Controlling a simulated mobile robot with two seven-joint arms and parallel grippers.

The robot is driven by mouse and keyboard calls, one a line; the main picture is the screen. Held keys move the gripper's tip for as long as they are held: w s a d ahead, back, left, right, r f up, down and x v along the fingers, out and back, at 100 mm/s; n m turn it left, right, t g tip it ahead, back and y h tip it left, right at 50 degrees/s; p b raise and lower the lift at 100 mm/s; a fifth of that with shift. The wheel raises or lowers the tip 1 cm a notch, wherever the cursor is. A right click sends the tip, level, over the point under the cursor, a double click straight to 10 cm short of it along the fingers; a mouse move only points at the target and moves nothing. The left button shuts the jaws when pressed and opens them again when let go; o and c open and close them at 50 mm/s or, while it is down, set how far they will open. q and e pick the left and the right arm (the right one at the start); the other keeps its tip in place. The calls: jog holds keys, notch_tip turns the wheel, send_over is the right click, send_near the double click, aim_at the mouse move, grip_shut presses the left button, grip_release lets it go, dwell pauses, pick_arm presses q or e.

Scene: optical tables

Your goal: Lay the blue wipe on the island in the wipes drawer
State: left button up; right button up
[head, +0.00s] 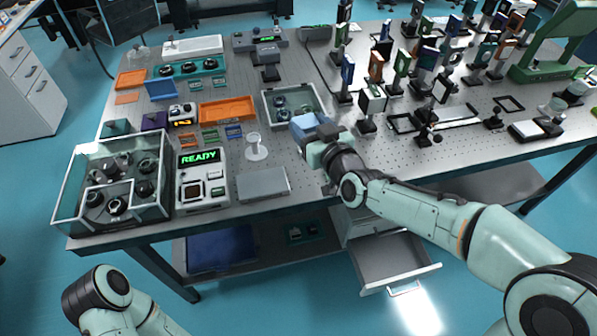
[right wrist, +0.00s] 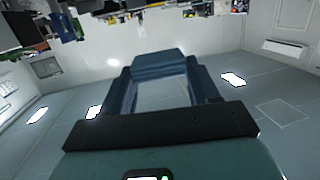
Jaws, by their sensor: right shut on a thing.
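The blue wipe (head: 303,124) is in my right gripper (head: 312,136), above the front part of the island table (head: 225,178), just in front of a glass-walled tray. In the right wrist view the wipe (right wrist: 160,64) shows as a blue block between the two fingers of my right gripper (right wrist: 161,82). Below the table's front edge, a drawer (head: 393,262) stands pulled out, and its visible inside looks empty. It lies below and to the right of the gripper. My left gripper is not in view; only part of my left arm shows at the bottom left.
A glass-walled bin (head: 112,185) is at the left corner. Several optics mounts crowd the right. Floor in front of the drawer is clear.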

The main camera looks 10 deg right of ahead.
jog(key=shift+s+r, duration=0.15)
jog(key=shift+r, duration=0.1)
jog(key=b, duration=0.3)
send_over(308, 185)
notch_tip(308, 185, down, 16)
jog(key=shift+f, duration=1.8)
jog(key=shift+f+b, duration=0.3)
jog(key=shift+b, duration=0.2)
jog(key=o, duration=1)
jog(key=shift+r, duration=0.1)
